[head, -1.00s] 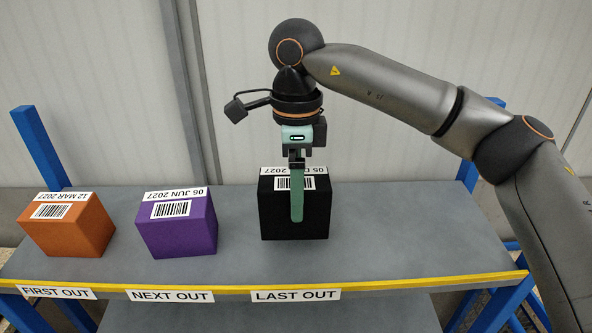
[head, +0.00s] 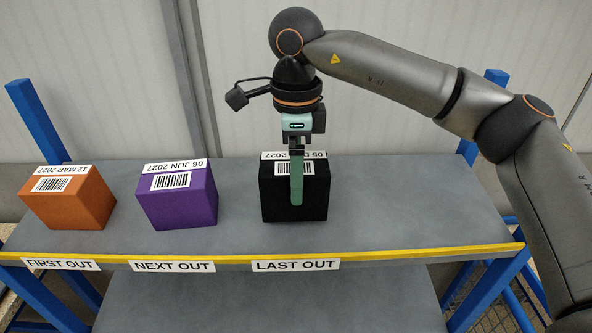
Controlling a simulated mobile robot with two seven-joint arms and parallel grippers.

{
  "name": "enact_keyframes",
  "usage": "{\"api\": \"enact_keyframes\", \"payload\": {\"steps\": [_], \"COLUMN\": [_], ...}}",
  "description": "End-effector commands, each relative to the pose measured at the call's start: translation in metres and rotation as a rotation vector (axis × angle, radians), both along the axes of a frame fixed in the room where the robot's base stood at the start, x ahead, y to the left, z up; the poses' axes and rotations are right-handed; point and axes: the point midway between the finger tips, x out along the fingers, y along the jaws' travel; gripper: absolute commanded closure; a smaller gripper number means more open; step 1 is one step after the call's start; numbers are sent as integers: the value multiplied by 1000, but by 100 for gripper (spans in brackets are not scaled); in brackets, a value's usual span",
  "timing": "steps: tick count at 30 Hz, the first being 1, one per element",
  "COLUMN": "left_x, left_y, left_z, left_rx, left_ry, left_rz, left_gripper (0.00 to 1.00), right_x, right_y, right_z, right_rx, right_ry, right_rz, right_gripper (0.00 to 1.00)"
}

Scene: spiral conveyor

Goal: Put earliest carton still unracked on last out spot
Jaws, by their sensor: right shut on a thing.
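A black carton (head: 315,195) is at the shelf spot behind the LAST OUT label (head: 296,265). Its top strip reads 05 D and 2027, partly hidden by my gripper. My right gripper (head: 296,180) points down over it, shut on the black carton, with one green finger showing across its front face. The carton looks upright, at or very close to the shelf surface. An orange carton (head: 75,205) dated 12 MAR 2027 stands behind FIRST OUT (head: 59,264). A purple carton (head: 180,205) dated 06 JUN 2027 stands behind NEXT OUT (head: 172,266). My left gripper is not in view.
The grey shelf (head: 420,215) has a yellow front edge (head: 400,253) and blue posts (head: 40,125). The shelf to the right of the black carton is bare. A lower shelf (head: 270,300) shows empty below. A pale panelled wall (head: 120,80) stands behind.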

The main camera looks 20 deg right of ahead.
Motion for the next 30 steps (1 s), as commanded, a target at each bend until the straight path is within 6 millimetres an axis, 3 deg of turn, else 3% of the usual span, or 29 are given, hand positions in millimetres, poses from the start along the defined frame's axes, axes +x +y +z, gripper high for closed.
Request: {"api": "enact_keyframes", "payload": {"steps": [15, 16, 19, 26, 30], "left_x": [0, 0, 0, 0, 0], "left_y": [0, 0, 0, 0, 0], "left_z": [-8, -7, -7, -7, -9], "left_rx": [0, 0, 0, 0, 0], "left_ry": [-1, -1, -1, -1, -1], "left_rz": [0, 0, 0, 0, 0], "left_gripper": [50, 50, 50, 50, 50], "right_x": [0, 0, 0, 0, 1], "right_y": [0, 0, 0, 0, 0], "right_z": [-10, -9, -9, -9, 2], "right_rx": [1, 1, 1, 0, 0], "right_ry": [-1, -1, -1, 0, -3], "right_rz": [0, 0, 0, 0, 0], "right_gripper": [87, 11, 0, 0, 0]}}
